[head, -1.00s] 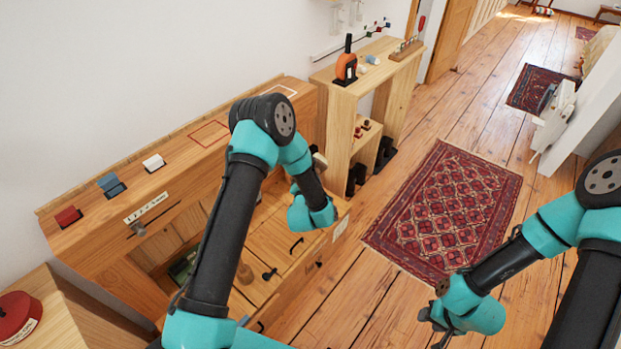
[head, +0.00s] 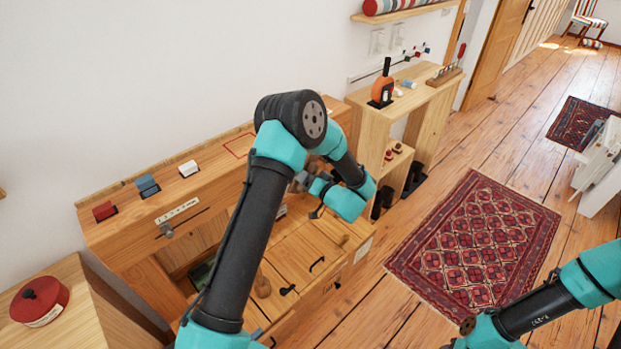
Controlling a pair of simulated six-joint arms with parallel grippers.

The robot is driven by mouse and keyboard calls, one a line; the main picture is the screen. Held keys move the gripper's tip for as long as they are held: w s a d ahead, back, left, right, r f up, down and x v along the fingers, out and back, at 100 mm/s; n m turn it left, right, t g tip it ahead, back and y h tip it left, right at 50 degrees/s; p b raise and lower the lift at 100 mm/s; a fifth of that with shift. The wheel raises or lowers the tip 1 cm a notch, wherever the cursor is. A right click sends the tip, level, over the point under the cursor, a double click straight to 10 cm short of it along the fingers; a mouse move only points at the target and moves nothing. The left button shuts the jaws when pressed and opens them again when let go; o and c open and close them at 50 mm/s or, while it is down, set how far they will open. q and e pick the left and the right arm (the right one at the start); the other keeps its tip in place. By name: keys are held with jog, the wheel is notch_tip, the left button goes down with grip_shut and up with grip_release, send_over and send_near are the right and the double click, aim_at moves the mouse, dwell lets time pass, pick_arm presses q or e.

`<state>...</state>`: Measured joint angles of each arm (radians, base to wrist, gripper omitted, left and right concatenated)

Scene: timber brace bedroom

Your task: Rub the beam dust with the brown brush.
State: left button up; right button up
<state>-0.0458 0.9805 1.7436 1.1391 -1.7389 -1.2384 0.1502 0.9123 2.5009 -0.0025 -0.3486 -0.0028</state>
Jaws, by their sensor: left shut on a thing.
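My left gripper (head: 304,183) is small and partly hidden by my own wrist. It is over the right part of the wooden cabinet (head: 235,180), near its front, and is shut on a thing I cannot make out. I cannot tell a brown brush for sure in this view. No dust shows clearly on any beam. Of my right arm only the forearm and wrist show at the lower right; its fingers are not visible.
A shelf unit (head: 372,115) with an orange-and-black item (head: 382,88) stands behind right. A round red box (head: 38,300) sits lower left. A patterned rug (head: 478,245) lies on open floor.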

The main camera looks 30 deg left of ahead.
pick_arm(q)
jog(key=shift+a, duration=0.1)
dwell(0.3)
jog(key=shift+x, duration=2.95)
jog(key=shift+x, duration=0.95)
jog(key=shift+w, duration=0.2)
jog(key=w, duration=0.1)
jog(key=w+d, duration=0.1)
jog(key=w, duration=0.1)
jog(key=shift+w+d+f, duration=0.1)
jog(key=shift+w+d, duration=0.1)
jog(key=shift+d, duration=0.1)
jog(key=shift+a, duration=0.1)
